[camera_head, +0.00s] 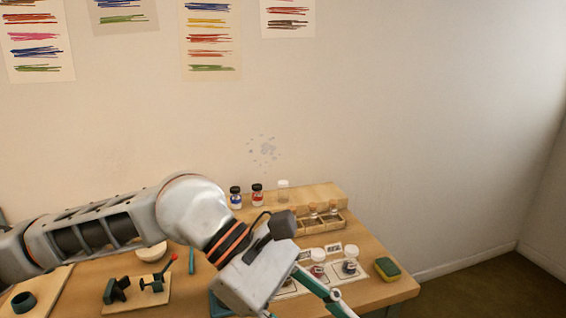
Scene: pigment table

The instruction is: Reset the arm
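My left arm comes in from the left and reaches across the wooden table (370,262). My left gripper (303,303) points down and to the right over the table's front part. One teal finger link shows on its right side. The fingertips are cut off by the bottom edge, so its opening and anything between the fingers are hidden. My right gripper is not in view.
Jars with blue (236,197) and red (257,195) labels and a clear jar (283,191) stand on the back ledge.

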